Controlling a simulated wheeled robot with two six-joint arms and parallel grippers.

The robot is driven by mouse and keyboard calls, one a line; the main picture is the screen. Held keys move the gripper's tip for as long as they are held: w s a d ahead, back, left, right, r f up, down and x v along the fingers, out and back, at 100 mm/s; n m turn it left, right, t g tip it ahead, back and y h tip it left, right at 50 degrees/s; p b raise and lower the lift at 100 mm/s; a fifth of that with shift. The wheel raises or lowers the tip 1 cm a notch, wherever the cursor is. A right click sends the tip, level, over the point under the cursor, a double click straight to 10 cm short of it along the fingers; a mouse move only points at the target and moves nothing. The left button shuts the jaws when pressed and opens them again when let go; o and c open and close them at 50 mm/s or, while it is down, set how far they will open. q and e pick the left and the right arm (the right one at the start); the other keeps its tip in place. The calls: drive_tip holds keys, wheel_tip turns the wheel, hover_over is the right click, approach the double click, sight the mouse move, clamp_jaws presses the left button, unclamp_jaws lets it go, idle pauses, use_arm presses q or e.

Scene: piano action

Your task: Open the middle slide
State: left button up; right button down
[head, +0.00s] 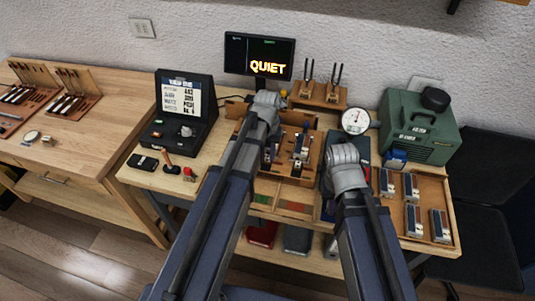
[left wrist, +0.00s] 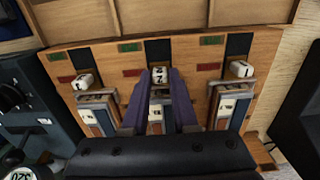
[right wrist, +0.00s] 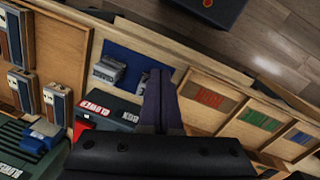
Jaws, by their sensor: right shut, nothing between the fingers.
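A wooden board (left wrist: 205,50) carries three slides with white knobs, spread across the left wrist view. The middle knob (left wrist: 159,75) lies between the two fingers of my left gripper (left wrist: 160,80), which flank it closely and look shut on it. The left knob (left wrist: 84,81) and right knob (left wrist: 242,69) are free, roughly level with the middle one. Each has a dark strip above it, with green and red labels beside it. In the head view my left arm hides part of the board. My right gripper (right wrist: 157,80) is shut and empty, away from the slides.
A monitor (head: 270,68) reading QUIET stands behind. A dial gauge (head: 356,120) and a green machine (head: 418,125) are at right, beside a wooden tray (head: 452,205) of small blocks. A black case (head: 203,95) stands left. Coloured panels (right wrist: 207,95) line the bench front.

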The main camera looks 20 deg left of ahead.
use_arm(q)
clamp_jaws()
idle(0.9)
